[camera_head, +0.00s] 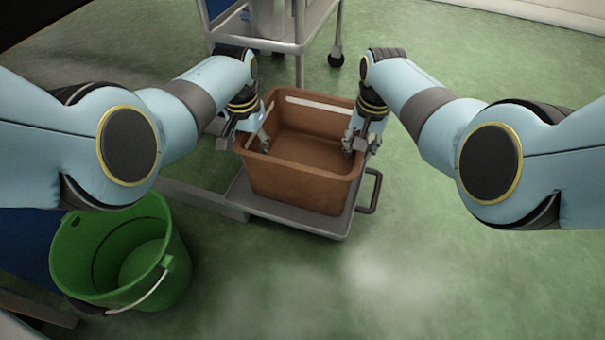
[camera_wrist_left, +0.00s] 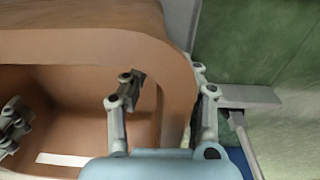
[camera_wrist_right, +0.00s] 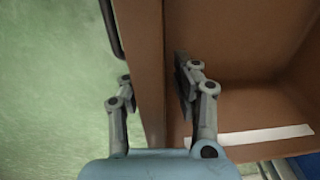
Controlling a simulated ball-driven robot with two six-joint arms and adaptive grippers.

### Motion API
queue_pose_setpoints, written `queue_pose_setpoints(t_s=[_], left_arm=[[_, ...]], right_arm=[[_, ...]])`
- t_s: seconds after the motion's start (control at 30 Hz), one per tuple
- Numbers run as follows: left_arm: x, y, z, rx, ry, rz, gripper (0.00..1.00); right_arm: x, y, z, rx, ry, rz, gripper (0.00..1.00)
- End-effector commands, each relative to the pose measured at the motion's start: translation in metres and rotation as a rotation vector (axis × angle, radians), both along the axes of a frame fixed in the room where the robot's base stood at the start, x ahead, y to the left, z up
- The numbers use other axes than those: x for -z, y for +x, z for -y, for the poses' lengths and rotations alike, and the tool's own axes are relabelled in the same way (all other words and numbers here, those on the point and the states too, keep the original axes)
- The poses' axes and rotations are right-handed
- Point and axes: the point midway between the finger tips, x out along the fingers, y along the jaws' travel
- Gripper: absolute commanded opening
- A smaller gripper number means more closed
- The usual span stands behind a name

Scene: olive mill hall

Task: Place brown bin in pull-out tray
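The brown bin (camera_head: 292,178) sits upright on the grey pull-out tray (camera_head: 324,225), seen in the head view. Whether its whole base touches the tray is hidden. My left gripper (camera_head: 250,139) is at the bin's left rim. In the left wrist view its fingers straddle the brown wall (camera_wrist_left: 181,85), with a gap beside the inner finger; it looks open. My right gripper (camera_head: 362,141) is at the right rim. In the right wrist view its fingers stand on both sides of the wall (camera_wrist_right: 150,90), and it looks open. The bin's inside is empty, with a white strip.
A green bucket (camera_head: 75,255) stands on the floor at lower left. A grey wheeled cart (camera_head: 315,22) stands behind the bin. The tray has a dark handle (camera_head: 375,192) at its right. The green floor (camera_head: 480,285) at right and front is clear.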

Motion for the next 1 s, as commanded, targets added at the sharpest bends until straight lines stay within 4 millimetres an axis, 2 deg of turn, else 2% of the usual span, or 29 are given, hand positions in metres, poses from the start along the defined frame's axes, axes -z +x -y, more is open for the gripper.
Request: queue_pose_setpoints(t_s=[0.37,0.47,0.8,1.0], left_arm=[[-0.003,0.000,0.000,0.000,0.001,0.000,0.29],[-0.012,0.000,0.000,0.000,0.000,0.001,0.29],[-0.064,-0.003,-0.002,0.000,0.000,0.001,0.29],[-0.074,-0.004,-0.003,0.000,0.000,0.000,0.29]], right_arm=[[0.000,0.000,0.000,0.000,-0.001,0.000,0.29],[0.000,0.000,0.000,0.000,-0.001,0.000,0.29],[0.000,0.000,0.000,0.000,-0.001,0.000,0.29],[-0.007,0.000,0.000,0.000,0.000,0.002,0.29]])
